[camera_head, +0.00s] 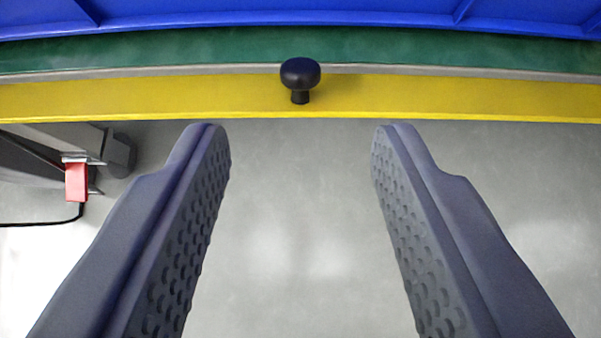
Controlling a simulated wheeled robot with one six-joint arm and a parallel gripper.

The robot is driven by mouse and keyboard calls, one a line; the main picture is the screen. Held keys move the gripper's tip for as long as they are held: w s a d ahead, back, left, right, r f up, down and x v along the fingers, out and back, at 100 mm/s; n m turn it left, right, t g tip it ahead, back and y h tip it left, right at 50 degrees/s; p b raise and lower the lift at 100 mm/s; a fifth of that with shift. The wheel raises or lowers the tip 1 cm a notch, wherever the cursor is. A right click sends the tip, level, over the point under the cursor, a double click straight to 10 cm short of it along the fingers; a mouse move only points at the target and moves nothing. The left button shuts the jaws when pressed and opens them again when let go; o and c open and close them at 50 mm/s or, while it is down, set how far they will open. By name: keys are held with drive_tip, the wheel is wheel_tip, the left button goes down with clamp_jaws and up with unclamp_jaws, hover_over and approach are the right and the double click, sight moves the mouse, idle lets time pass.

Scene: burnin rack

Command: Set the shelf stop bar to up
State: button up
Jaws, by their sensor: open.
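The shelf stop bar (180,97) is a long yellow bar that runs across the whole width near the top of the view. A dark round knob (300,75) on a short stem stands at its middle. My gripper (301,135) is open, with one textured finger on the left and one on the right. Its fingertips end just below the bar's lower edge in the picture, and the knob lies between their lines, a little beyond them. Nothing is between the fingers. I cannot tell from this view whether the bar is up or down.
A green shelf surface (180,48) with a grey edge lies behind the bar. A blue tray or crate (270,18) stands on it at the top. At the left are a grey metal frame with a wheel (120,155) and a red part (76,182) with a black cable. The grey floor (300,240) is clear.

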drive_tip(key=v, duration=0.5)
drive_tip(key=shift+r, duration=0.1)
idle(0.3)
